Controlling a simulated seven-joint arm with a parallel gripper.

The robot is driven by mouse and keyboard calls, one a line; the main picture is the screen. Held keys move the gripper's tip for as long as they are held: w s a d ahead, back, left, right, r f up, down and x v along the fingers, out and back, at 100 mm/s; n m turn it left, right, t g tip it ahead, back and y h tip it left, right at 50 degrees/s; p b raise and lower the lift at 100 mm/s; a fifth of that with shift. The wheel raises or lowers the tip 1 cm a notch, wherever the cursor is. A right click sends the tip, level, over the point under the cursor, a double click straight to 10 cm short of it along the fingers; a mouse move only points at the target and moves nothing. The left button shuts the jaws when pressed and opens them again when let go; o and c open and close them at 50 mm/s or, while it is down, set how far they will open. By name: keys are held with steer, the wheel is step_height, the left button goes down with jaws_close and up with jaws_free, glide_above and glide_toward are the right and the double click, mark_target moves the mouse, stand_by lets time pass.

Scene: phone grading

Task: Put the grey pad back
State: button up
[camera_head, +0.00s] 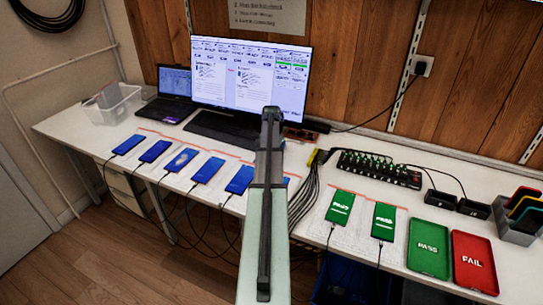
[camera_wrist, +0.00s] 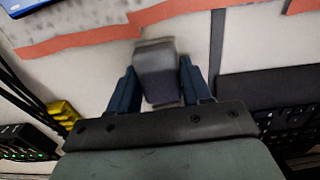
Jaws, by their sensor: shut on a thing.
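In the wrist view the grey pad (camera_wrist: 155,65), a small block with a rounded edge, sits between the two dark blue fingers of my gripper (camera_wrist: 157,82), which is shut on it. The white desk is below it; I cannot tell how far the pad is above the desk or whether it touches. In the head view my arm reaches up over the middle of the desk, in front of the keyboard (camera_head: 222,131). I cannot make out the fingers or the pad there.
Several blue-screened phones (camera_head: 155,151) lie left of my arm. Right are two PASS phones (camera_head: 340,207), a hub (camera_head: 375,169), a green PASS tray (camera_head: 429,249), a red FAIL tray (camera_head: 474,262) and a grey rack (camera_head: 517,222). Yellow connectors (camera_wrist: 64,112) and cables lie near my gripper.

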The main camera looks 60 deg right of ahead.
steer(key=o, duration=1.1)
step_height(320, 180, up, 12)
steer(key=shift+r, duration=0.1)
stand_by(0.4)
